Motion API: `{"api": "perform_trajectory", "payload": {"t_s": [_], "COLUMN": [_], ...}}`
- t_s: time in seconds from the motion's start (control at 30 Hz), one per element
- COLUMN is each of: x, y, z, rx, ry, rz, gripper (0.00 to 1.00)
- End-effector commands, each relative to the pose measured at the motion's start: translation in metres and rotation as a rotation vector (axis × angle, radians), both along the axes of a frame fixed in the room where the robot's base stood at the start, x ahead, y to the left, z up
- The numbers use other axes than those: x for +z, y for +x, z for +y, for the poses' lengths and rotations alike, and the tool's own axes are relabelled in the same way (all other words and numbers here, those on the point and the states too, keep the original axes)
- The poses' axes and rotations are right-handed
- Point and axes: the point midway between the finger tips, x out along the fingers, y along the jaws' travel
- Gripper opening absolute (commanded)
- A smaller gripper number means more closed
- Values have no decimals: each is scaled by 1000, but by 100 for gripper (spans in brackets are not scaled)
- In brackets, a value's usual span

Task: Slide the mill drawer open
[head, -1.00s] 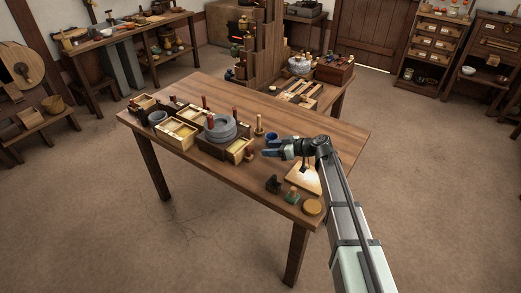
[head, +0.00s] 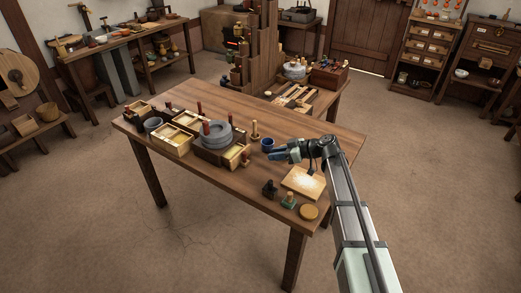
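The mill is a round grey stone (head: 213,136) on a dark wooden box on the table. Its drawer (head: 234,156) stands out from the box toward the right, with its pale yellowish inside showing from above and a small knob on its front. My gripper (head: 272,155) is to the right of the drawer front, apart from it, with its bluish fingers pointing left. The fingers look parted and nothing shows between them, though they are small in the picture.
A wooden peg (head: 254,131) stands near the mill. The table's (head: 330,140) back right is clear.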

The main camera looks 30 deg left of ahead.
Motion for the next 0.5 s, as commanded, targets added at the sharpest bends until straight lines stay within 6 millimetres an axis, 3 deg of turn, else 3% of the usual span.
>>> {"api": "perform_trajectory", "payload": {"t_s": [0.3,0.5], "x": [-15,-4], "y": [-10,-11], "z": [84,119], "rx": [201,220], "ry": [-477,-795], "rz": [-45,-103], "gripper": [0,0]}}
